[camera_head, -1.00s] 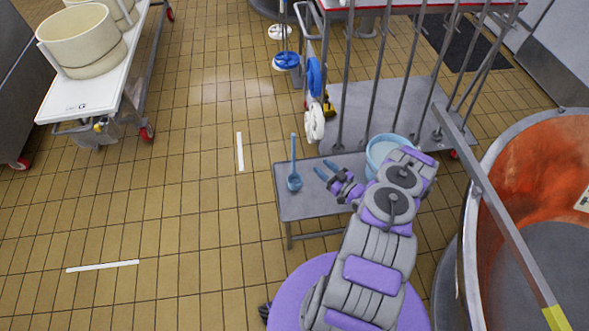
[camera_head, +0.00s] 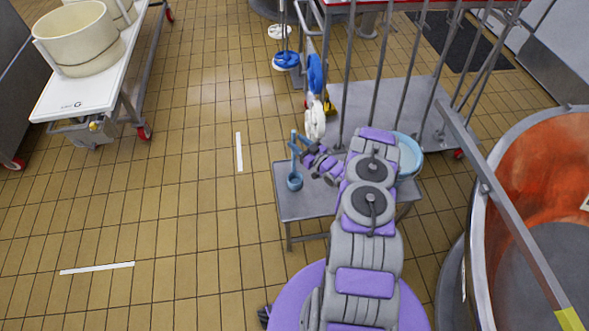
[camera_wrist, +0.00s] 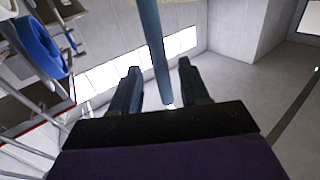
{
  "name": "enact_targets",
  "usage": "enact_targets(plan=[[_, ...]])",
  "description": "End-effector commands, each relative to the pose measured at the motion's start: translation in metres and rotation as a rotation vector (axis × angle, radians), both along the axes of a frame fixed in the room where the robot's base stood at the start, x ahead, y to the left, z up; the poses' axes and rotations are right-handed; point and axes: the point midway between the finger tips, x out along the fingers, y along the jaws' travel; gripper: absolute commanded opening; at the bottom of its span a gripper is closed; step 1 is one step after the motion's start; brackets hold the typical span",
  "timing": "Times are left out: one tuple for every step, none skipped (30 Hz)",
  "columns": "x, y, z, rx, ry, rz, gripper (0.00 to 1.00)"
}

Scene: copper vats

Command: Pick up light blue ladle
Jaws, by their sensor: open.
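The light blue ladle (camera_head: 294,181) stands upright on the small grey metal table (camera_head: 309,205), its bowl down on the left part of the top and its handle pointing up. My gripper (camera_head: 297,144) is open at the upper part of the handle. In the wrist view the ladle's handle (camera_wrist: 152,45) runs down between the two blue fingers of my gripper (camera_wrist: 158,80), closer to the right finger. I cannot tell whether either finger touches it. The ladle's bowl is out of the wrist view.
A light blue bucket (camera_head: 409,155) stands at the table's right, partly behind my arm. A copper vat (camera_head: 520,170) is at the right. The tiled floor to the left is open.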

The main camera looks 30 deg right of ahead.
Motion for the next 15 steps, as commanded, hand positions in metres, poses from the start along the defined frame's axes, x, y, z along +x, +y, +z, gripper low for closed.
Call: enact_targets(plan=[[0.008, 0.004, -0.002, -0.001, -0.003, 0.003, 0.45], [0.012, 0.005, -0.002, -0.002, -0.003, 0.002, 0.45], [0.016, 0.006, -0.001, -0.002, -0.003, 0.002, 0.45], [0.019, 0.007, -0.001, -0.001, -0.003, 0.001, 0.45], [0.021, 0.007, -0.001, -0.001, -0.003, 0.001, 0.45], [0.023, 0.008, 0.0, 0.0, -0.003, 0.001, 0.45], [0.024, 0.008, 0.0, 0.0, -0.003, 0.0, 0.45], [0.024, 0.008, 0.0, 0.001, -0.003, 0.0, 0.45], [0.025, 0.008, 0.0, 0.001, -0.003, 0.0, 0.45], [0.025, 0.008, 0.0, 0.001, -0.003, 0.0, 0.45], [0.025, 0.008, 0.001, 0.001, -0.003, -0.001, 0.45], [0.024, 0.008, 0.0, 0.002, -0.003, -0.001, 0.45], [0.024, 0.008, 0.0, 0.002, -0.002, -0.001, 0.45], [0.024, 0.008, 0.0, 0.002, -0.002, -0.001, 0.45], [0.024, 0.008, 0.0, 0.002, -0.002, -0.001, 0.41]])
